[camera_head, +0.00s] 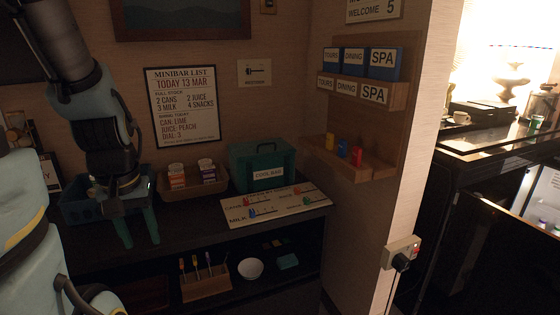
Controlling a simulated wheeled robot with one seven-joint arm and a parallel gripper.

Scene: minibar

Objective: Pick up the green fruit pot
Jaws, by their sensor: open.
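I cannot clearly make out the green fruit pot. A small green object (537,121) stands on the dark counter at the far right; it is too small to tell whether it is the pot. My gripper (139,232) is at the left, pointing down, with its two teal fingers apart and nothing visible between them. It is in front of a blue basket (75,208), whose contents are mostly hidden by my arm. The gripper is far from the green object.
Below are a wooden holder (206,284) and a white bowl (250,269). A wall corner (400,180) separates the right counter (490,143).

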